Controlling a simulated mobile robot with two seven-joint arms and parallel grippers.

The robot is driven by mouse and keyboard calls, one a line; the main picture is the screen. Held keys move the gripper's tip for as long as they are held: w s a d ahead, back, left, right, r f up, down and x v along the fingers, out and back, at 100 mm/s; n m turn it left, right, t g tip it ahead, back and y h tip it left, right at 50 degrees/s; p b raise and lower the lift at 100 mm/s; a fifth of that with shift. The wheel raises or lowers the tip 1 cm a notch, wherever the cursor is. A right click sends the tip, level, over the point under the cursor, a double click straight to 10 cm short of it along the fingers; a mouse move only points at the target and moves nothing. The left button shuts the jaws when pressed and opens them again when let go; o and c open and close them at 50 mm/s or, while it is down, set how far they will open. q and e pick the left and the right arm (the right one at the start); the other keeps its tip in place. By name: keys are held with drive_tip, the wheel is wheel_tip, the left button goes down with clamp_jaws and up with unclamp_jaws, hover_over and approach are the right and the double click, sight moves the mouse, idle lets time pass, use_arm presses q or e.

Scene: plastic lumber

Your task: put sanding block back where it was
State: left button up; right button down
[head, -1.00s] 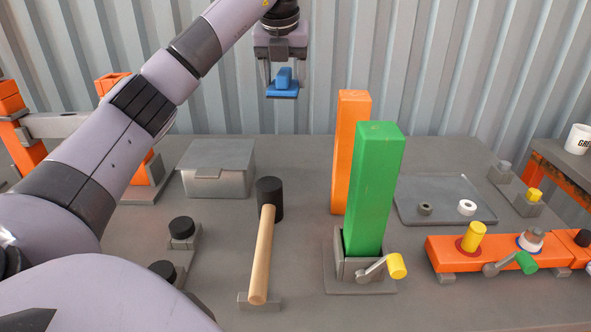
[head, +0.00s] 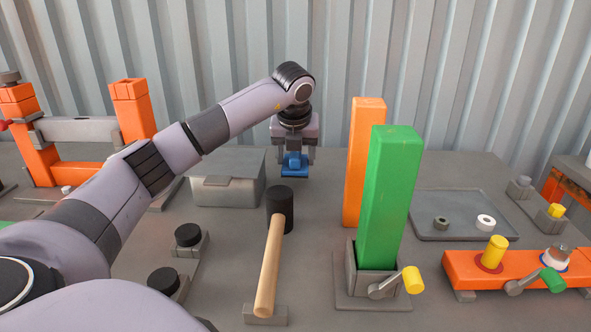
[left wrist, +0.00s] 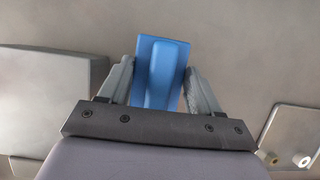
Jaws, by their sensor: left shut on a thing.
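The blue sanding block (head: 294,166) is held by my left gripper (head: 295,158), over the back part of the table beside the grey box. In the left wrist view the sanding block (left wrist: 160,75) sits between the two fingers of the left gripper (left wrist: 163,88), its raised grip toward the camera. I cannot tell whether its underside touches the table. My right gripper is not in any view.
The grey lidded box (head: 228,177) stands just left of the block. A mallet (head: 270,262) lies in front of it. Tall orange (head: 362,150) and green (head: 387,200) posts stand to the right. Bare table lies between the block and the orange post. A grey tray (head: 462,205) is further right.

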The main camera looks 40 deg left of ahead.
use_arm(q)
drive_tip(key=shift+f, duration=1.8)
drive_tip(key=shift+f, duration=0.15)
drive_tip(key=o, duration=1)
drive_tip(key=v, duration=1.2)
drive_tip(key=shift+w+p, duration=0.1)
drive_tip(key=shift+p, duration=0.3)
